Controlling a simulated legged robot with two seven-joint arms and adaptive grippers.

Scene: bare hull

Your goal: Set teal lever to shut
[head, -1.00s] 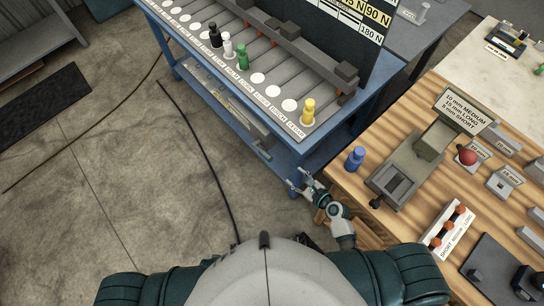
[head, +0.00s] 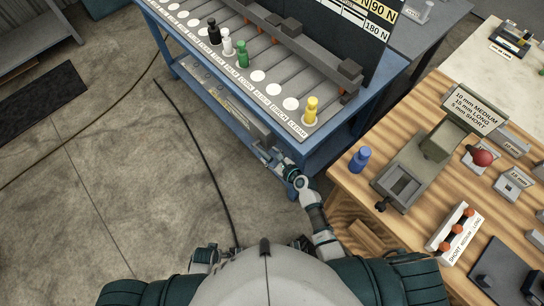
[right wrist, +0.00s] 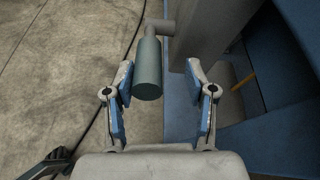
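A teal-grey cylindrical lever handle (right wrist: 148,70) shows in the right wrist view, hanging from a grey crank piece (right wrist: 160,27) at the top. My right gripper (right wrist: 159,78) is open, with one finger on each side of the handle's line. The lever cannot be made out there. Part of my left arm (head: 205,258) shows low in the head view; its fingers cannot be made out.
The blue bench (head: 325,150) carries black, white, green and yellow pegs on a labelled rack. A wooden table (head: 345,175) at the right holds a blue peg (head: 360,158), a grey fixture and a red ball knob (head: 482,157). A cable crosses the open concrete floor at the left.

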